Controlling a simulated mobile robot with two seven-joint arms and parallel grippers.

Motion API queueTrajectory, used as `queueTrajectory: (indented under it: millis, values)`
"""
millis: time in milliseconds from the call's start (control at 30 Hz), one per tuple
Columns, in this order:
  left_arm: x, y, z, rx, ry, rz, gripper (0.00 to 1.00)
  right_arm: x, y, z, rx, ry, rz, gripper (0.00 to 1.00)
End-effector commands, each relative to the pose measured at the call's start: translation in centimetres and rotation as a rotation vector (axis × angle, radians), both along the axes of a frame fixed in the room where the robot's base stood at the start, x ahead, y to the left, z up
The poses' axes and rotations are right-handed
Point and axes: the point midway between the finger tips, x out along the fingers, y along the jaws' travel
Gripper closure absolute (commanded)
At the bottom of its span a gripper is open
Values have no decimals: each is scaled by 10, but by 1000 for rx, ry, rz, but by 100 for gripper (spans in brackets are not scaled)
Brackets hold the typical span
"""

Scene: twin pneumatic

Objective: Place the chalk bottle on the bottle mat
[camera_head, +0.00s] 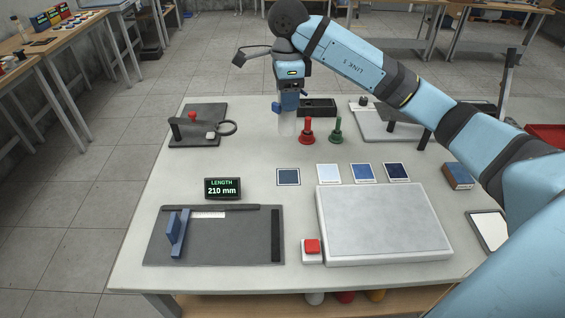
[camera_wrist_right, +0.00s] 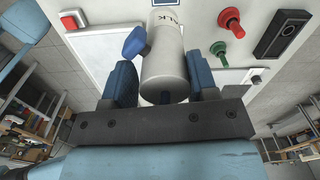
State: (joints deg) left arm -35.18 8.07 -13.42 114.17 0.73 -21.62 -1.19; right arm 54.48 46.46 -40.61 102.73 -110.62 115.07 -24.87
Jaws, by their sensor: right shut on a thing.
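My right gripper (camera_head: 287,106) reaches in over the back of the table, with its blue fingers pointing down. It is shut on the white chalk bottle (camera_head: 287,125), which hangs below the fingers. In the right wrist view, the bottle (camera_wrist_right: 165,55) lies between the two blue fingers, and part of its dark lettering shows. Whether its base touches the table is unclear. A dark blue square with a pale border, which looks like the bottle mat (camera_head: 288,177), lies flat and bare in front of the bottle. My left gripper is not in view.
A red bell-shaped piece (camera_head: 307,132) and a green one (camera_head: 336,130) stand just right of the bottle. Several labelled blue cards (camera_head: 362,173) lie right of the mat. A length display (camera_head: 222,188) stands front left. The table between bottle and mat is clear.

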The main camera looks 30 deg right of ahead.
Motion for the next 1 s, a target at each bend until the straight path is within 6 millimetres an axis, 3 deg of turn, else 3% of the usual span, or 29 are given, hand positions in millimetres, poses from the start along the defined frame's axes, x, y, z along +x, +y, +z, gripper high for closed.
queueTrajectory:
  millis: [100,400,1000]
  values:
    - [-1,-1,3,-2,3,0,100,-1,1,-34,1,6,2,74]
    - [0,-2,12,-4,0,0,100,-1,1,-109,1,5,2,74]
    - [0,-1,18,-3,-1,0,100,0,1,-173,1,1,3,74]
